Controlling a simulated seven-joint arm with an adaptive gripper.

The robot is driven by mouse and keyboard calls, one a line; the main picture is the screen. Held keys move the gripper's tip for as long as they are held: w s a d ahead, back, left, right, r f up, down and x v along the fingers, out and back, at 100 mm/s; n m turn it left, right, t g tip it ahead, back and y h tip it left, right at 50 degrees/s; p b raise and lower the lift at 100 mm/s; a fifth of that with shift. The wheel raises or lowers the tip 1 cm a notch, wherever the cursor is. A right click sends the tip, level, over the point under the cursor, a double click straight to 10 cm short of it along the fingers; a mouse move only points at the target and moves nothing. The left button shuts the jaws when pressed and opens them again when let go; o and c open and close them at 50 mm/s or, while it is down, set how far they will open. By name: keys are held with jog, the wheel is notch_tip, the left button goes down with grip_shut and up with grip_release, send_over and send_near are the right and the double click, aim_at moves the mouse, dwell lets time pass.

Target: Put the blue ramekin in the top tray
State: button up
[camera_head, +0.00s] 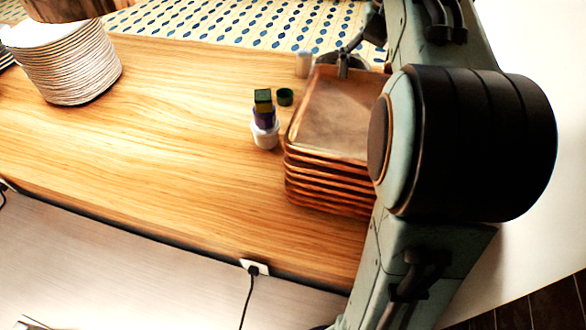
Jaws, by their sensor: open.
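A small blue-purple piece (265,121), which looks like the blue ramekin, sits in a short pile left of the trays. A white cup (265,138) is below it, and a yellowish and dark green block (263,100) is on top of it. The top tray (330,125) is brown and shallow, lying on a stack of similar trays; the part of it that shows looks empty. My gripper (344,70) is open at the far edge of the top tray, right of and beyond the pile. My arm hides the right side of the trays.
A dark green cup (285,97) stands just right of the pile, close to the trays. A pale cup (303,65) stands behind the trays' left corner. A tall stack of white plates (68,65) is at the far left. The wooden counter (170,130) between is clear.

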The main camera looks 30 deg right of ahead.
jog(key=s+a+f+n, duration=0.2)
jog(key=s+a+f, duration=0.3)
jog(key=a, duration=0.3)
jog(key=s+a+f+n+y, duration=0.1)
jog(key=s+a+f+n, duration=0.2)
jog(key=s+a+f, duration=0.2)
jog(key=s+a+f+n, duration=0.3)
jog(key=s+a+f, duration=0.2)
jog(key=a, duration=0.5)
jog(key=shift+s+a+f+g+y, duration=0.2)
jog(key=shift+s+a+g+y, duration=0.1)
jog(key=shift+s+a+g, duration=0.15)
jog(key=shift+d, duration=0.1)
